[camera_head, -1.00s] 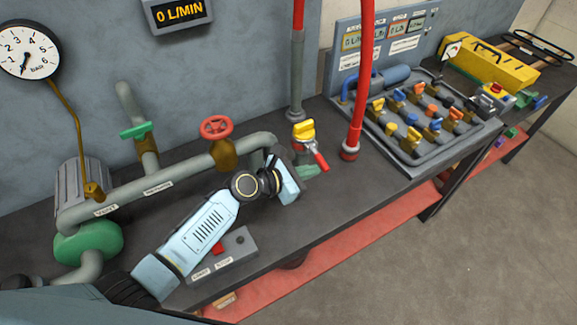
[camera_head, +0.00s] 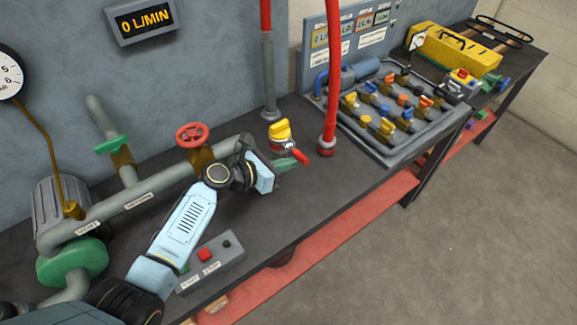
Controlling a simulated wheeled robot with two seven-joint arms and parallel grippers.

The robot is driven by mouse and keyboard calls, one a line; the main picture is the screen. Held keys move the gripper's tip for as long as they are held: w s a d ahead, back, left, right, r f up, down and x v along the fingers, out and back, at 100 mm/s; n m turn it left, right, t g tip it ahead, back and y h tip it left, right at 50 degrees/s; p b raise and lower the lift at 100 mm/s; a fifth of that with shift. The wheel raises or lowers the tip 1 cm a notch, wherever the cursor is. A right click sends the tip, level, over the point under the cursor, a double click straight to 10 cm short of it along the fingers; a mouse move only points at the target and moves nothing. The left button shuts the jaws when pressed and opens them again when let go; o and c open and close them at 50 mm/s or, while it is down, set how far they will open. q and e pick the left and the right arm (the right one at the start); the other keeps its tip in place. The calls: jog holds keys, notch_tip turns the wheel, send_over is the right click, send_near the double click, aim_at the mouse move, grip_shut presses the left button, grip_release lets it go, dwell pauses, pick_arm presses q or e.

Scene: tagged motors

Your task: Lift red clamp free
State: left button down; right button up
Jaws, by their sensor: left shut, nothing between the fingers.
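The red clamp (camera_head: 300,157) sits at the base of the yellow-handled valve (camera_head: 281,131), at the right end of the grey pipe. Its red lever sticks out to the lower right. My left gripper (camera_head: 286,163) is shut and empty. It is just in front of and below the clamp, its wrist coming in from the left. The fingers are small and dark here, and a green piece shows beside them. I cannot tell whether they touch the clamp. Part of the clamp's lower side is hidden. My right gripper is not in view.
A red vertical hose (camera_head: 331,90) stands close to the right of the clamp. A red handwheel (camera_head: 192,134) rises from the pipe on the left. A button box (camera_head: 210,262) lies below my arm. The valve panel (camera_head: 385,140) stands to the right.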

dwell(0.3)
pick_arm(q)
jog(key=s+a, duration=0.6)
jog(key=a, duration=0.3)
jog(key=shift+s+a, duration=0.3)
dwell(0.3)
